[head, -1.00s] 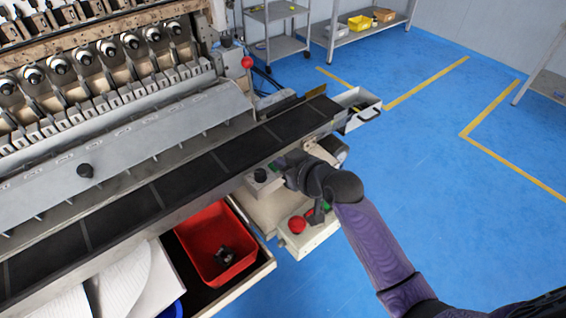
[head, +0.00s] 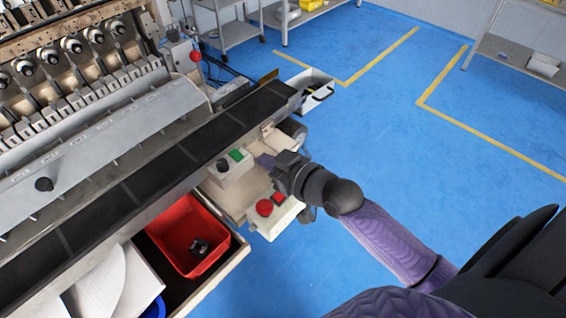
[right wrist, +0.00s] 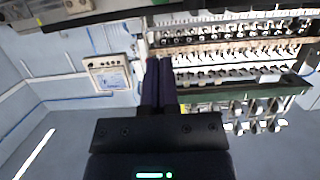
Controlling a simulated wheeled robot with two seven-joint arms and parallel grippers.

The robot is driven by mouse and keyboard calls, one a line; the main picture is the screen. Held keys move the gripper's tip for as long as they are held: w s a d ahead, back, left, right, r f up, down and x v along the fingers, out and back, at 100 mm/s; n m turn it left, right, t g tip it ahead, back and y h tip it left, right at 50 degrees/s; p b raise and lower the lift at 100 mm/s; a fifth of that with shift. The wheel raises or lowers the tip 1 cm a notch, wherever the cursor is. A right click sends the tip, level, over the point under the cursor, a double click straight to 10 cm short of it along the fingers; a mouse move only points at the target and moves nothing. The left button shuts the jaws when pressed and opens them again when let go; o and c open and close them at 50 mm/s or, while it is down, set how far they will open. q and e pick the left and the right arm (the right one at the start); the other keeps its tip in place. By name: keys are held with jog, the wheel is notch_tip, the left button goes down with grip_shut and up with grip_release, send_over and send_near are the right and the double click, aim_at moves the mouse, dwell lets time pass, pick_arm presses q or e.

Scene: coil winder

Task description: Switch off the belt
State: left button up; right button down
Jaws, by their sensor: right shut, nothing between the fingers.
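The dark belt (head: 143,178) runs diagonally along the front of the winder in the head view. Below its edge is a small control box (head: 233,170) with a black knob (head: 223,165) and a green button (head: 236,155). A lower box carries a red mushroom button (head: 264,207) and a smaller red part (head: 278,197) beside it. My right gripper (head: 266,161) is shut and empty, just right of the upper box. Its closed dark fingers also show in the right wrist view (right wrist: 160,82). I cannot tell whether it touches anything. My left gripper is not in view.
A red bin (head: 187,238) with a dark part in it sits in an open drawer below the belt. A white tray (head: 318,84) stands at the belt's far end. Another red knob (head: 195,56) is on the machine. The blue floor to the right is clear.

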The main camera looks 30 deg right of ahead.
jog(key=v, duration=0.3)
jog(key=shift+s+d+f, duration=0.15)
jog(key=shift+s+f, duration=0.15)
jog(key=shift+s, duration=0.15)
jog(key=s+d+f+g+h, duration=0.1)
jog(key=f, duration=0.4)
jog(key=s+d+f+m+g+h, duration=0.1)
jog(key=f, duration=0.4)
jog(key=s+d+f+m+g+h, duration=0.1)
jog(key=s+f, duration=0.1)
jog(key=f, duration=0.3)
jog(key=shift+d+f+g, duration=0.25)
jog(key=shift+d+g, duration=0.05)
jog(key=shift+d, duration=0.1)
jog(key=s+f+g+h+b, duration=0.15)
jog(key=s+f+g, duration=0.45)
jog(key=s+f, duration=1.15)
jog(key=s+a+f+g, duration=0.1)
jog(key=s+f+g, duration=0.1)
jog(key=s, duration=0.3)
jog(key=s+a+f+g, duration=0.1)
jog(key=s+a, duration=0.1)
jog(key=s, duration=0.4)
jog(key=shift+s+f+n+g+h, duration=0.2)
jog(key=shift+f+n+g+h, duration=0.1)
jog(key=shift+f+g+h, duration=0.1)
jog(key=shift+a, duration=0.1)
